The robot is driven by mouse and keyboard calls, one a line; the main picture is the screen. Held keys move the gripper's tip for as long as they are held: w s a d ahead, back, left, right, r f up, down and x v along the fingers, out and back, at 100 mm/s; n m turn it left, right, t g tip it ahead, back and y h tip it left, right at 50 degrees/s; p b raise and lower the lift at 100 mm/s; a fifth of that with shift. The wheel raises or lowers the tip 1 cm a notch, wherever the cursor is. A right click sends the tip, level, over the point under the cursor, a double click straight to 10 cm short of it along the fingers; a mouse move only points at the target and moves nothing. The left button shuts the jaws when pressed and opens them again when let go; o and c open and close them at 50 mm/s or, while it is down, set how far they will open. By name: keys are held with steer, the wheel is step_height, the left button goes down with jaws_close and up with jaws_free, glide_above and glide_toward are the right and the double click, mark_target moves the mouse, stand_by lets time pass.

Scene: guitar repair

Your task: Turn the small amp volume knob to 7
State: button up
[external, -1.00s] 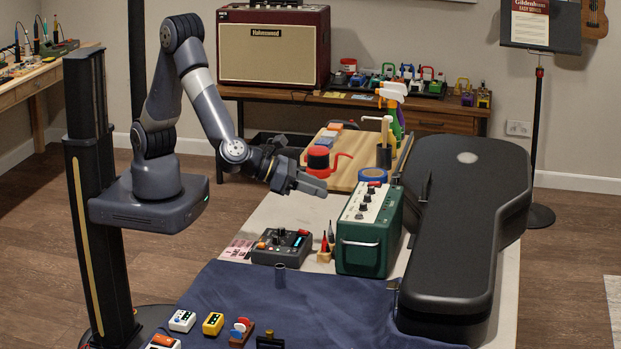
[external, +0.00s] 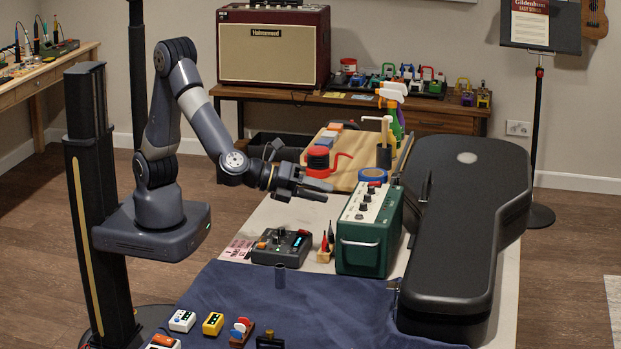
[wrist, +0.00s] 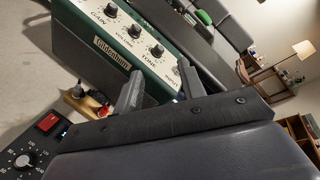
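The small green amp (external: 362,245) stands on the table, its cream control panel (external: 365,203) facing up. In the wrist view the amp (wrist: 75,45) is tilted in the picture, with black knobs labelled GAIN, VOLUME and TONE. The volume knob (wrist: 134,31) is the middle one, between the gain knob (wrist: 110,10) and the tone knob (wrist: 157,50). I cannot read its setting. My gripper (external: 322,190) is in the air to the left of the amp, around panel height and apart from it. In the wrist view its two fingers (wrist: 160,88) are spread with nothing between them.
A black guitar case (external: 465,230) lies close along the amp's right side. A pedal unit (external: 282,246) and a small wooden tool holder (external: 325,251) sit to its left. Blue tape (external: 372,175) and a red-handled item (external: 320,160) are behind. A blue cloth (external: 300,310) covers the front.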

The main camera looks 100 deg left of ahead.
mark_target(357, 202)
steer(key=s+a+f+n+t+y+b, duration=0.1)
steer(key=a+f+n+t+b, duration=0.1)
steer(key=n+b, duration=0.95)
steer(key=s+a+f+n+t+b, duration=0.1)
steer(key=a+n+b, duration=0.1)
steer(key=n+b, duration=0.9)
steer(key=w+a+n+p, duration=0.1)
steer(key=w, duration=0.2)
steer(key=w+a+n+p, duration=0.1)
steer(key=w, duration=0.2)
steer(key=w+a+n+p, duration=0.1)
steer(key=w, duration=0.3)
steer(key=shift+f, duration=0.1)
steer(key=shift+s+d, duration=0.1)
steer(key=shift+c, duration=0.6)
jaws_close()
